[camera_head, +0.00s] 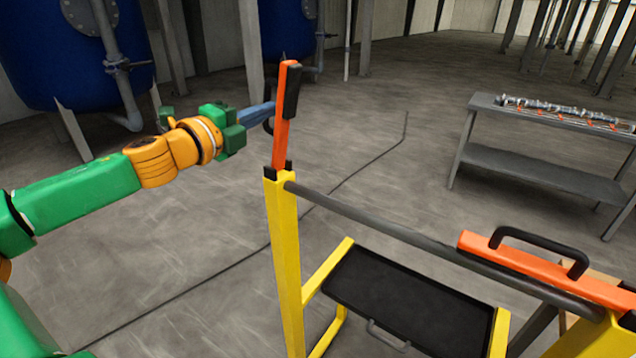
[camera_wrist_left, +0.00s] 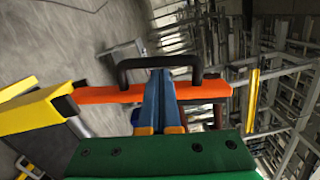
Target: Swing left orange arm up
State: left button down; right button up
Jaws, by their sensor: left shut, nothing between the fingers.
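The left orange arm (camera_head: 281,138) stands almost upright on the yellow post (camera_head: 285,255) of the frame, leaning slightly right towards its top. A black part shows at its upper right side. In the left wrist view the orange arm (camera_wrist_left: 105,95) runs across the picture with its black handle (camera_wrist_left: 125,72). My left gripper (camera_head: 268,108) comes in from the left with its blue fingers closed at the arm's left side. Its fingers (camera_wrist_left: 160,78) overlap the handle area in the wrist view; I cannot tell whether they touch it. My right gripper is out of view.
A second orange arm (camera_head: 530,265) with a black handle (camera_head: 538,238) lies along the right of the grey bar (camera_head: 385,225). A black tray (camera_head: 400,305) sits in the yellow frame below. A grey bench (camera_head: 540,172) stands behind right. Blue tanks (camera_head: 75,55) stand behind left.

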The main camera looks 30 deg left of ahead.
pick_arm(q)
jog(key=shift+a+n, duration=1.2)
jog(key=shift+f, duration=0.1)
jog(key=shift+p, duration=0.3)
